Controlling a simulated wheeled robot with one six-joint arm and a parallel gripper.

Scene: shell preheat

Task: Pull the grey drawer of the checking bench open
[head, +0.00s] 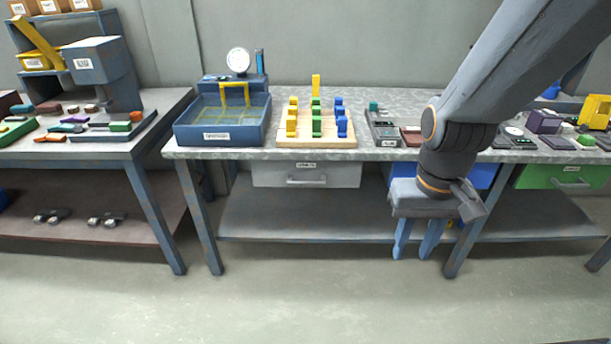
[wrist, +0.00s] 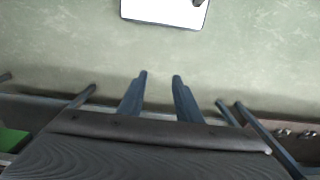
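The grey drawer (head: 270,174) hangs under the top of the checking bench (head: 380,97) in the head view. Its front looks flush under the bench top, so it looks closed. A pale bar handle (head: 306,180) runs across the middle of its front. My gripper (head: 413,254) points down in front of the bench, to the right of the grey drawer and lower than its handle. Its two blue fingers are apart with nothing between them, and they also show apart in the wrist view (wrist: 160,76). The gripper touches neither drawer nor handle.
A blue drawer (head: 402,171) is partly hidden behind my gripper, and a green drawer (head: 540,177) is at the right. Bench legs (head: 199,220) and a lower shelf (head: 310,213) stand below. The floor (head: 300,300) in front is clear.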

